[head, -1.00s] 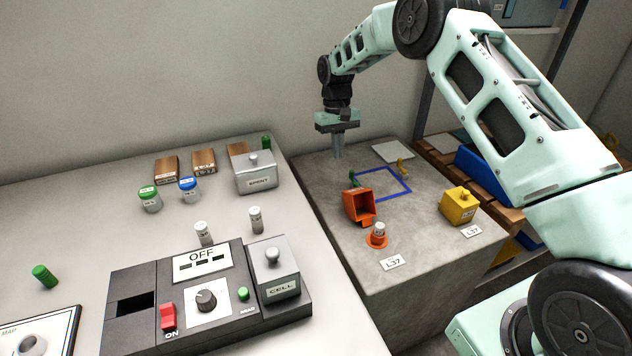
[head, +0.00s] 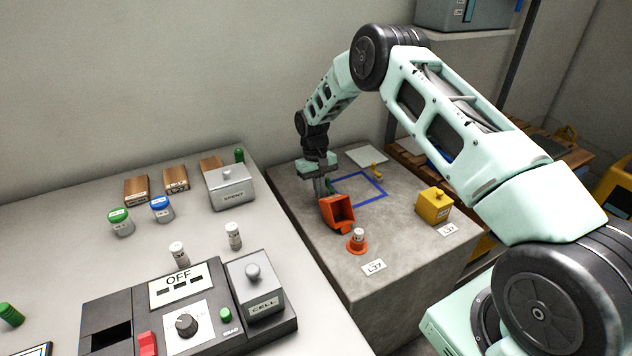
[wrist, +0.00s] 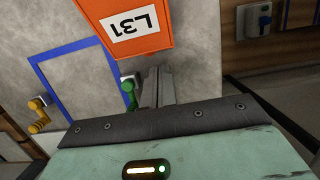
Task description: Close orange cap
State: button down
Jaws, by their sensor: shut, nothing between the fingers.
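The orange cap (head: 338,212) is a hollow box standing tipped open on the grey block, its open side facing the front right. Just in front of it an orange base (head: 357,248) holds a small white-topped cylinder (head: 358,235). My gripper (head: 321,193) is shut and empty, low beside the cap's back left side. In the wrist view the cap (wrist: 110,14) shows at the top with an upside-down label, close beyond my fingers (wrist: 158,88). I cannot tell whether the fingers touch it.
A green fitting (wrist: 129,92) is close beside my fingers. A blue square outline (head: 372,204) and a yellow fitting (head: 377,170) lie behind the cap. A closed yellow box (head: 433,206) stands to the right. The grey block's surface (head: 400,238) is bare between them.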

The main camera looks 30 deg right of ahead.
jog(key=shift+s+r, duration=0.4)
jog(key=shift+s, duration=0.35)
jog(key=shift+r, duration=0.1)
jog(key=shift+s+r+t+p, duration=0.2)
jog(key=shift+r+t+p, duration=0.15)
jog(key=shift+t, duration=0.05)
